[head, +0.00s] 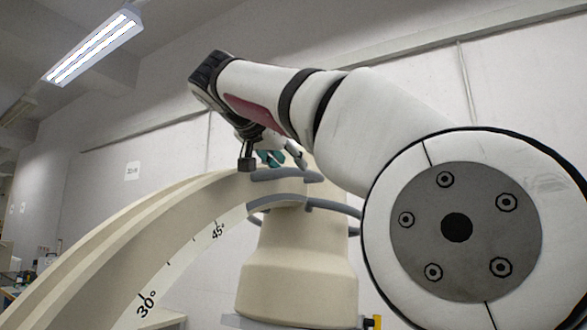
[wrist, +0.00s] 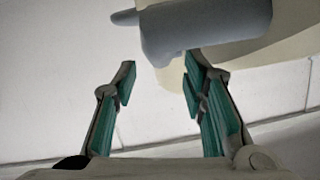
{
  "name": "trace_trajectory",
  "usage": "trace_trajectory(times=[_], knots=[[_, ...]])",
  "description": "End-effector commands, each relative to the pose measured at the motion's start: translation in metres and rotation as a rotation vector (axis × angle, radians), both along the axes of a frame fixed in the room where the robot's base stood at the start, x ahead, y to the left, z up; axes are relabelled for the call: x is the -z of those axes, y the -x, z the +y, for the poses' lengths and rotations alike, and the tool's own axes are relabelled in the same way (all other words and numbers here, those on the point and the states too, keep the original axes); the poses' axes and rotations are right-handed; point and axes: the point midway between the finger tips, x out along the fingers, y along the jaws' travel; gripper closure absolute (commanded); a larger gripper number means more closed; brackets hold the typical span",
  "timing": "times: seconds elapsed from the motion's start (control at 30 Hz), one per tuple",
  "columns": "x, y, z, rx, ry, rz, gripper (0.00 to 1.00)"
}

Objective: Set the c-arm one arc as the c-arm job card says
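The c-arm one arc (head: 130,238) is a large cream curved beam rising from lower left to upper middle in the head view. Its inner face has a scale, with 30° low down and 45° higher up. Grey handle bars (head: 285,197) sit near its upper end by the cream housing (head: 300,268). My gripper (head: 284,157) is just above these bars, partly hidden by my arm. In the wrist view its teal-padded fingers (wrist: 158,82) stand apart with nothing between the tips. A grey rounded bar (wrist: 205,28) lies just beyond them, close to the right fingertip; contact is unclear.
My own arm covers the right side of the head view. A small sign (head: 132,170) is on the pale wall, too small to read. Cluttered benches (head: 30,270) stand far left. No job card is readable.

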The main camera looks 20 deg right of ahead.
Motion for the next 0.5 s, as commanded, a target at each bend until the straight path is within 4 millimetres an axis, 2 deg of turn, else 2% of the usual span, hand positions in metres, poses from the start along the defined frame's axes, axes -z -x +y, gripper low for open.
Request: trace_trajectory(times=[0.5], knots=[[-0.014,0.035,0.04,-0.001,-0.001,0.0,0.61]])
